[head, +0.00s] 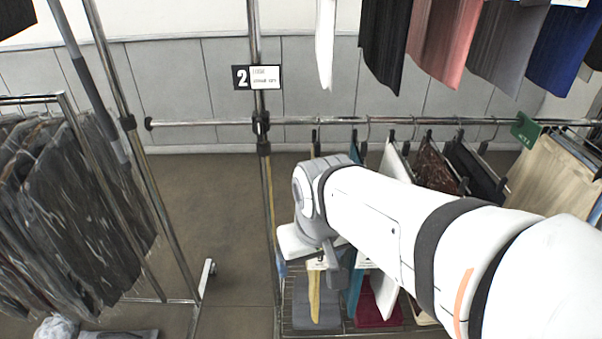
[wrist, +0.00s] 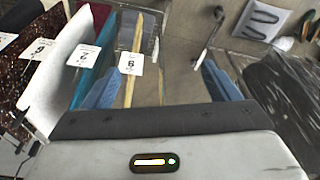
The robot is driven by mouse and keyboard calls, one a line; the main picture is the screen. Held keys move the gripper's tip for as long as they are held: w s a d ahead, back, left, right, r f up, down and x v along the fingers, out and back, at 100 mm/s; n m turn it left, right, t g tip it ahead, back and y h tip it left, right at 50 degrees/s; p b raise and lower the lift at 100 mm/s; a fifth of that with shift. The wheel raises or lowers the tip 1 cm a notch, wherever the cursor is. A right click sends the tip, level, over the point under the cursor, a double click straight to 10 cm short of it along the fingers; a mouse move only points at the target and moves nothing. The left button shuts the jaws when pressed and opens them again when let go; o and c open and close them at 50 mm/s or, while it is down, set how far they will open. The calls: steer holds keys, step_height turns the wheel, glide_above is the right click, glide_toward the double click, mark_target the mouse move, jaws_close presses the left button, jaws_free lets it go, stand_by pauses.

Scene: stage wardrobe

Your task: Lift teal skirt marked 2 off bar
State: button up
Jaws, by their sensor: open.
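The teal skirt (wrist: 104,44) hangs edge-on in the wrist view, with a white tag marked 2 (wrist: 83,57). In the head view its lower part (head: 354,292) shows below my arm; most of it is hidden. My gripper (wrist: 160,84) is open, its two blue fingers wide apart. It also shows in the head view (head: 331,264), in front of the hanging clothes. In the wrist view the teal skirt lies left of the left finger. A thin yellow garment (wrist: 137,36) with its own tag appears within the gap between the fingers. I see no garment gripped.
The bar (head: 200,123) carries a white garment (head: 388,280), a maroon patterned one (head: 436,165) and others close beside the teal skirt. A rack upright (head: 266,200) stands left of them. Dark clothes (head: 70,215) hang on another rack at left. Floor between racks is open.

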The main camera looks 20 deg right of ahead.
mark_target(364, 151)
stand_by(0.3)
